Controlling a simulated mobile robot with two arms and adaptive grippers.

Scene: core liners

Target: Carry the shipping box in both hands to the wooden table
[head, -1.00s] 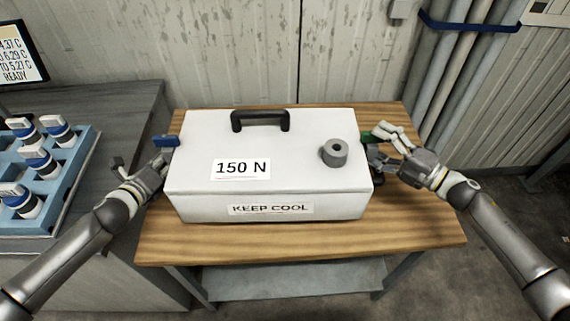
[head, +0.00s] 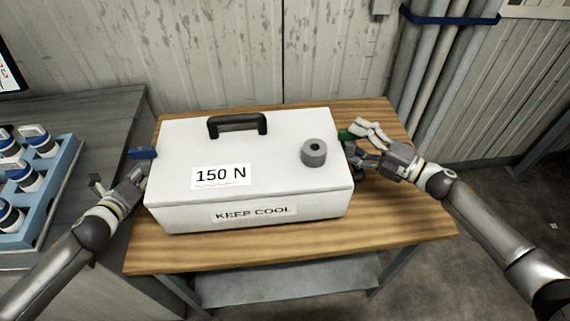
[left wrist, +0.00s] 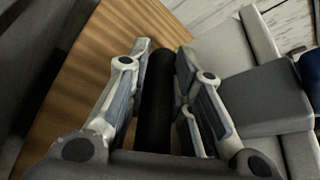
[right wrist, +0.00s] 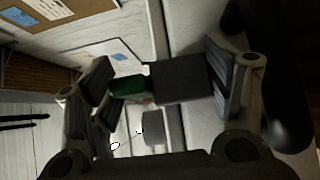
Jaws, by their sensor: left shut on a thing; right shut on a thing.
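The white shipping box (head: 300,205), labelled "150 N" and "KEEP COOL", is upright over the wooden table (head: 400,230). I cannot tell whether its underside touches the tabletop. My left gripper (head: 138,175) is at the box's left side; in the left wrist view its fingers are shut around a black handle bar (left wrist: 155,100). My right gripper (head: 362,160) is at the right side, shut on that side's handle, which the fingers largely hide in the head view. A dark block (right wrist: 180,80) shows between its fingers in the right wrist view.
A grey bench (head: 95,125) stands close on the left, with a blue tray (head: 62,185) of several capped jars. A corrugated wall (head: 200,50) and vertical pipes (head: 430,75) are behind. Bare tabletop shows in front and to the right of the box.

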